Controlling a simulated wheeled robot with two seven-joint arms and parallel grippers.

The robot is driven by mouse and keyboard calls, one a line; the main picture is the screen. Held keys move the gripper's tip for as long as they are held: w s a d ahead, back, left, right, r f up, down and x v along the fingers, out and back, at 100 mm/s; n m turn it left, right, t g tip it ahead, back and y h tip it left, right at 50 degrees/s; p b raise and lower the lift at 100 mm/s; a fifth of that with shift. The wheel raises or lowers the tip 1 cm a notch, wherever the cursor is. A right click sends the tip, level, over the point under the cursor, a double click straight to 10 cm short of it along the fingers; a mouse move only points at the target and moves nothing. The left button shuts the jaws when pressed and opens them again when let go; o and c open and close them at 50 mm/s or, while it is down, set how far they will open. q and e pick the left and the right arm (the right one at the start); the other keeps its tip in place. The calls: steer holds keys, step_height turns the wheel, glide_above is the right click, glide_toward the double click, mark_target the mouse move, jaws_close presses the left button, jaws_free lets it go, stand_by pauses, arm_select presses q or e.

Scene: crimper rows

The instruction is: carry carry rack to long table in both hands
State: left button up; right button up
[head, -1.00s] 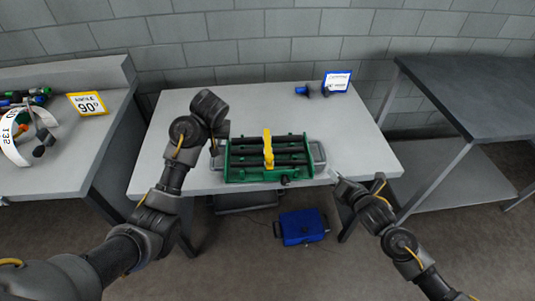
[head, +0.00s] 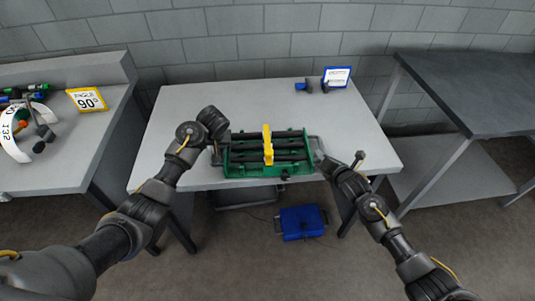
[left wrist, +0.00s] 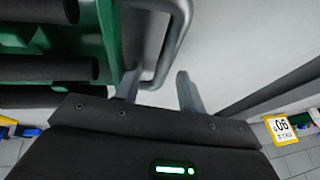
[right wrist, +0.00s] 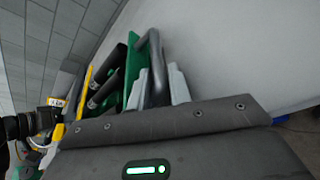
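The carry rack (head: 240,171) is green with dark bars, a yellow middle handle and a grey loop handle at each end. It sits near the front edge of a light grey table (head: 185,110). My left gripper (head: 216,152) is at its left end. In the left wrist view its fingers (left wrist: 158,88) stand apart around the grey left handle (left wrist: 182,35), with a gap showing. My right gripper (head: 319,164) is at the right end. In the right wrist view its fingers (right wrist: 158,85) lie close on both sides of the right handle (right wrist: 154,55); whether they grip it is unclear.
A blue box (head: 302,223) is on the floor below. A blue-framed sign (head: 338,76) and small dark items stand at the table's back right. A side table (head: 60,170) with a "90°" sign (head: 87,100) is left. A dark-topped table (head: 470,90) is right, its top clear.

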arm_select(q)
steer(key=shift+a+f, duration=0.15)
steer(key=shift+f, duration=0.05)
arm_select(e)
steer(key=shift+w+a+f, duration=0.1)
steer(key=shift+w, duration=0.05)
arm_select(q)
steer(key=shift+c, duration=0.4)
arm_select(e)
steer(key=shift+c, duration=0.4)
arm_select(q)
steer(key=shift+c, duration=1.4)
arm_select(e)
steer(key=shift+c, duration=1.4)
arm_select(q)
jaws_close()
arm_select(e)
jaws_close()
arm_select(q)
steer(key=shift+w+r, duration=0.15)
steer(key=shift+r, duration=0.1)
arm_select(e)
steer(key=shift+w+r, duration=0.1)
steer(key=shift+r, duration=0.15)
